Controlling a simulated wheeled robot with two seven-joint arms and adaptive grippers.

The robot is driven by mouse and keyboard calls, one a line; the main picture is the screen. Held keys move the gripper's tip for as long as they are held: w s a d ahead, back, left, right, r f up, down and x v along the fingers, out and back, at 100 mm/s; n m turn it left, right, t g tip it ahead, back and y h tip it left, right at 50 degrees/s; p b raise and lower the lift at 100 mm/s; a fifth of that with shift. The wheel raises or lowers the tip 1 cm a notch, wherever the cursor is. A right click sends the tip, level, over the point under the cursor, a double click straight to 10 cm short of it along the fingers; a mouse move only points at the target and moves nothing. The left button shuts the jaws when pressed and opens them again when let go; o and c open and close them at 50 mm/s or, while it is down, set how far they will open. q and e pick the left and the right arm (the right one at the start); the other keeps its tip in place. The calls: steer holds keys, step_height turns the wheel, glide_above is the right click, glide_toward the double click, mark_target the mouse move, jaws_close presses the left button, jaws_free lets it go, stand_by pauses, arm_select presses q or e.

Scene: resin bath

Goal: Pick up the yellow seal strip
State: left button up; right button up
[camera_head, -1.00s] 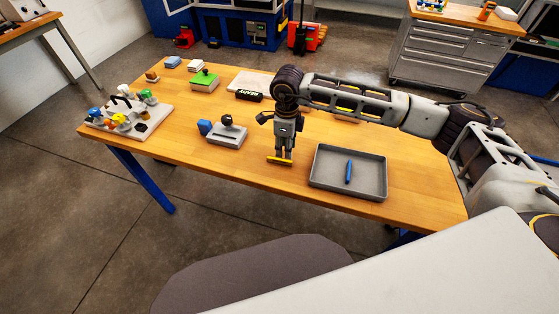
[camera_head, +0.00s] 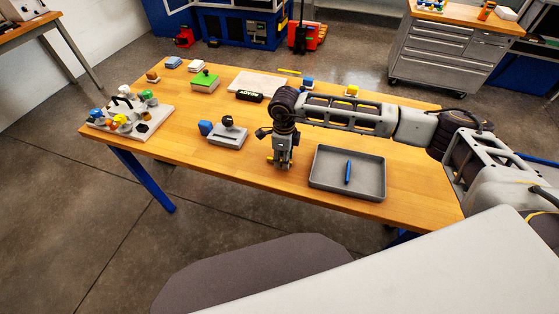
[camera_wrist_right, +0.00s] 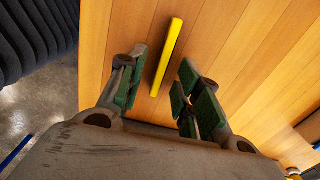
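A yellow strip (camera_wrist_right: 167,55) lies on the wooden table in the right wrist view, between the open fingers of my right gripper (camera_wrist_right: 160,84). Clear gaps show on both sides, wider on the right. In the head view my right gripper (camera_head: 282,164) points down at the table's front, left of the grey tray. It hides most of the strip there; a yellow end (camera_head: 270,158) shows at its left. Another thin yellow piece (camera_head: 289,72) lies at the table's far edge. My left gripper is not in view.
A grey tray (camera_head: 317,173) holding a blue pen-like item (camera_head: 348,172) stands close right of the gripper. A grey block (camera_head: 228,138) with a dark knob stands left. A fixture board (camera_head: 155,124) with coloured parts is at the far left. The front-left table is clear.

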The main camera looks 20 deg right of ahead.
steer(key=shift+f, duration=0.5)
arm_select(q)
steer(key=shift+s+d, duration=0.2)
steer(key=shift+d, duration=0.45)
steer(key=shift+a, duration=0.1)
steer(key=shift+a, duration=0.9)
arm_select(e)
jaws_close()
